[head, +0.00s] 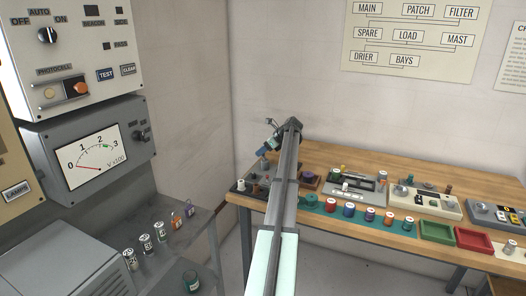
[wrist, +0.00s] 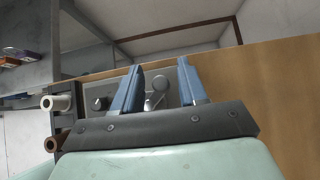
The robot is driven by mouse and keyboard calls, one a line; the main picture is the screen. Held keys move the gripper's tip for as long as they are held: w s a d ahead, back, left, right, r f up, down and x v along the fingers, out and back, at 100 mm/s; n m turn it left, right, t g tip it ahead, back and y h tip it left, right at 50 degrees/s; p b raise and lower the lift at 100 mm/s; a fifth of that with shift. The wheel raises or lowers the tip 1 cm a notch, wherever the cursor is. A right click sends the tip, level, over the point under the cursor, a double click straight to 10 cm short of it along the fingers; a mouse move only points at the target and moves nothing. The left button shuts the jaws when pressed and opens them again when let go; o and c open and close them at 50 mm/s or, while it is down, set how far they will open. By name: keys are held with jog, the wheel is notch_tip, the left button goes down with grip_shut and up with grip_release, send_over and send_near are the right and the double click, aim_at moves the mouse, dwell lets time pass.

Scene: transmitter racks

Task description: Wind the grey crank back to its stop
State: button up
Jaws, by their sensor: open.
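The grey crank (wrist: 159,83) shows in the wrist view between my two blue fingers, with a round end and a short arm running down toward the palm. It sits on a grey box or panel at the wooden table's left end. My gripper (wrist: 160,65) is open, with one finger on each side of the crank in the picture. I cannot tell whether either finger touches it. The lower part of the crank is hidden by the gripper body. In the head view my gripper (head: 266,152) is small, over the table's left end, and the crank cannot be made out clearly.
The wooden table (head: 410,170) carries several devices, coloured spools, a green tray (head: 437,231) and a red tray (head: 474,241) to the right. Grey cabinets stand left.

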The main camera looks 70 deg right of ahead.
jog(key=shift+c, duration=0.3)
grip_shut()
jog(key=shift+n+y, duration=0.3)
jog(key=shift+w+n+y, duration=0.15)
jog(key=shift+n+y, duration=0.25)
jog(key=shift+n, duration=0.1)
jog(key=n, duration=0.1)
jog(key=n+y, duration=0.2)
jog(key=shift+w+a+g, duration=0.3)
jog(key=shift+a, duration=0.05)
jog(key=shift+a+n+g+y, duration=0.35)
jog(key=shift+n+g+y, duration=0.15)
jog(key=shift+n+y, duration=0.55)
jog(key=shift+a+n+g+y, duration=0.35)
jog(key=shift+n+g+y, duration=0.25)
jog(key=shift+n, duration=0.75)
jog(key=shift+a, duration=0.15)
